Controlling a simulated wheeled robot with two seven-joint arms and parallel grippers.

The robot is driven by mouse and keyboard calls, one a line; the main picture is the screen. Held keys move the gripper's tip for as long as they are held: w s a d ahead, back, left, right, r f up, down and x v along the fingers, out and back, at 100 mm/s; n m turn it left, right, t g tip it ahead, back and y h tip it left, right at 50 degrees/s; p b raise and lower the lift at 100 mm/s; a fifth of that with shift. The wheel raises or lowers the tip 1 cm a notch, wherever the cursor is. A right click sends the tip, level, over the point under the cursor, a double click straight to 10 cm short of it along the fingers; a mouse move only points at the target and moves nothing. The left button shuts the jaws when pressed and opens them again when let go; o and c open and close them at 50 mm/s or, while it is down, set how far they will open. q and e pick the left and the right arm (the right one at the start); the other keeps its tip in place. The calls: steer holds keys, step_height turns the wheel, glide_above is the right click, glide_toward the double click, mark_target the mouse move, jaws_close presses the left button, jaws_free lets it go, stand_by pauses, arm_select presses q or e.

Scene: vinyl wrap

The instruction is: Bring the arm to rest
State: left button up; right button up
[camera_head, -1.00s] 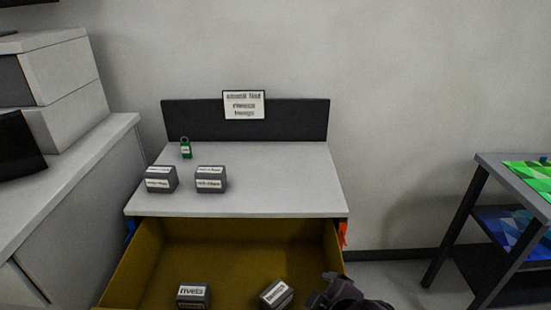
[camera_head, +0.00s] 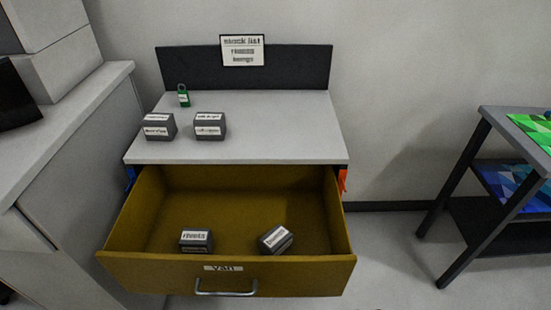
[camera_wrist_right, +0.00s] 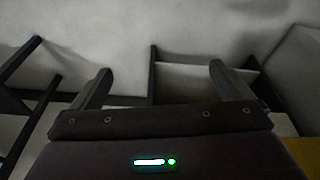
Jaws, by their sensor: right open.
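My right gripper (camera_wrist_right: 160,85) shows in the right wrist view with its two fingers spread apart and nothing between them. Neither gripper shows in the head view now. The open drawer (camera_head: 152,262), labelled "van", holds two grey labelled boxes. One box (camera_head: 196,241) sits upright at the left, and the other box (camera_head: 276,240) sits turned at an angle to its right. My left gripper is out of both views.
Two more grey boxes (camera_head: 159,127) (camera_head: 209,126) and a green padlock (camera_head: 184,98) stand on the bench top (camera_head: 270,130). A sign (camera_head: 243,50) is at the back. A dark-legged table (camera_head: 480,150) stands right; a grey cabinet (camera_head: 80,170) stands left. Floor between drawer and table is clear.

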steer(key=s+d+f+b, duration=0.1)
steer(key=s+f, duration=0.3)
steer(key=f, duration=0.5)
steer(key=s+f, duration=0.3)
steer(key=f, duration=0.5)
arm_select(q)
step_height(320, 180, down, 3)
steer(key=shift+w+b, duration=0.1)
steer(key=shift+b, duration=0.7)
arm_select(e)
steer(key=s+d+f+g, duration=0.1)
steer(key=s+d+f, duration=0.2)
steer(key=s+f, duration=0.9)
steer(key=s, duration=0.3)
steer(key=shift+s+f+g, duration=0.25)
steer(key=shift+f+g, duration=0.05)
steer(key=shift+f, duration=0.05)
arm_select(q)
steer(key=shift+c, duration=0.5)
